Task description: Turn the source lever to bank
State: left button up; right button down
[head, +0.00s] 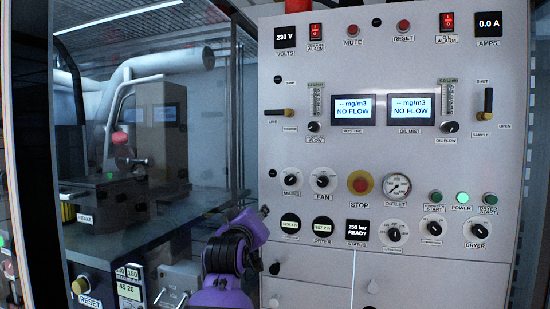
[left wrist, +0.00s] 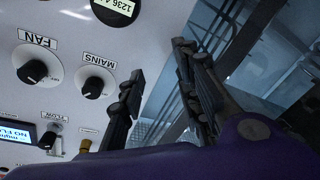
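The source lever (head: 279,112) is on the upper left of the panel, with a gold hub and a dark handle lying level and pointing left, above the LINE label. In the left wrist view, a gold piece (left wrist: 85,146), likely this lever's hub, shows at the bottom edge, partly cut off. My left gripper (head: 264,210) is low at the panel's left edge, below and apart from the lever; only a small dark part shows beyond my purple arm. The left wrist view shows its two fingers (left wrist: 160,58) spread and empty, beside the MAINS knob. My right gripper is out of view.
The MAINS knob (head: 291,173), FAN knob (head: 322,181) and source-side flow knob (head: 313,127) are near the lever. The red STOP button (head: 360,183) is further right. A similar sample lever (head: 488,104) points up at the right. Glass and a metal frame border the panel's left.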

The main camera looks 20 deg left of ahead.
pick_arm(q)
notch_tip(320, 180, up, 16)
jog(key=n, duration=0.5)
jog(key=n+h, duration=0.3)
jog(key=n, duration=0.1)
send_near(272, 113)
jog(key=shift+w+d, duration=0.15)
jog(key=shift+w, duration=1.9)
jog(key=shift+w+d, duration=0.15)
jog(key=shift+w, duration=1.9)
grip_shut()
